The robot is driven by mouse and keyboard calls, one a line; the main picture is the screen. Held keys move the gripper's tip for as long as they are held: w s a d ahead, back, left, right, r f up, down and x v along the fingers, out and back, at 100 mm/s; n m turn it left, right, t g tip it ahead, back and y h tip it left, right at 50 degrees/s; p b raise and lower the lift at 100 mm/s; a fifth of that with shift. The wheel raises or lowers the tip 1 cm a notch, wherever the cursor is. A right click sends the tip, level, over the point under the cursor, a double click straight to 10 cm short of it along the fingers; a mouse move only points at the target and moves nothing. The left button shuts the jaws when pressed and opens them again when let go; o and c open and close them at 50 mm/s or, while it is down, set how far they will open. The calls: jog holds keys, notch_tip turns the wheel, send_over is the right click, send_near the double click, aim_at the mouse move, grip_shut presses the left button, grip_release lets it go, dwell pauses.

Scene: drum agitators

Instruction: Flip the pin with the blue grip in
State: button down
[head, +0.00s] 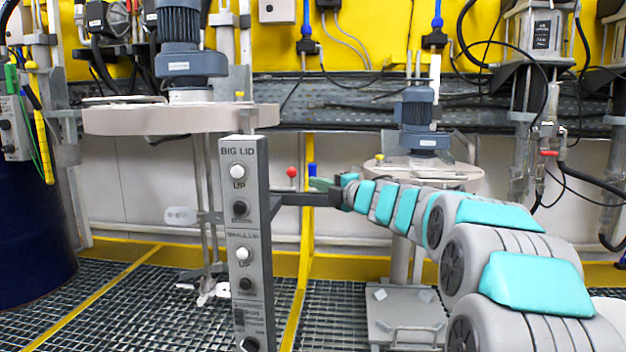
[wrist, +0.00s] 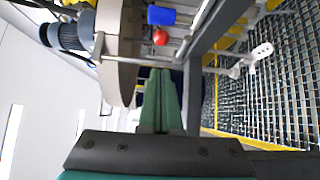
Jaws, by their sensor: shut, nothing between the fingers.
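The blue grip (head: 311,170) of the pin stands upright in the head view, just behind the bracket arm of the control post. In the wrist view the blue grip (wrist: 169,16) lies at the top, ahead of the fingertips and apart from them. The pin's shaft is hard to make out. My gripper (head: 318,183) is close to the blue grip in the head view, its green fingers partly seen. In the wrist view my gripper (wrist: 161,72) has both green fingers together with nothing between them.
A red ball knob (head: 292,172) is beside the blue grip; it also shows in the wrist view (wrist: 160,37). A grey control post (head: 248,260) with several buttons stands in front. A big round lid (head: 150,118) with a motor is at left, a smaller lid (head: 430,172) at right.

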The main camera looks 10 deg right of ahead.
aim_at(309, 175)
jog(key=w, duration=0.3)
jog(key=w+a+p, duration=0.1)
jog(key=w, duration=0.2)
jog(key=w+a, duration=0.1)
jog(key=w, duration=0.1)
jog(key=shift+w+p, duration=0.35)
jog(key=shift+w, duration=0.05)
jog(key=shift+d, duration=0.8)
